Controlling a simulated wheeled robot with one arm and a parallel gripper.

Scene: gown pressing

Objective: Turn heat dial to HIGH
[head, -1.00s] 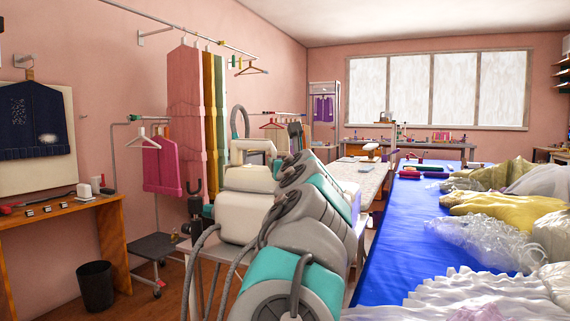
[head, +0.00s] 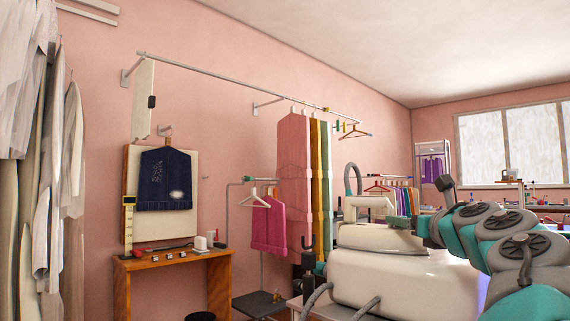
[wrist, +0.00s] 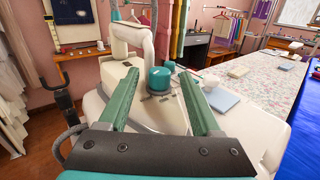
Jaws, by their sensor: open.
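A cream pressing machine (head: 400,283) with a rounded body stands beside my arm in the head view. In the wrist view its pale top (wrist: 105,78) lies below my gripper. A teal round knob (wrist: 159,79) stands on that top, seen between my two green fingers. I cannot tell for sure that it is the heat dial, and no HIGH mark is readable. My gripper (wrist: 157,74) is open with nothing visible in its grasp. In the head view my gripper (head: 402,222) is small, above the machine. Whether the fingers touch the knob is unclear.
A cream curved arm (wrist: 133,38) of the machine rises behind the knob. A patterned padded table (wrist: 255,82) with a light blue flat item (wrist: 222,99) is to the right. A wooden wall table (head: 175,262) stands at left, with hanging garments (head: 292,175) behind.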

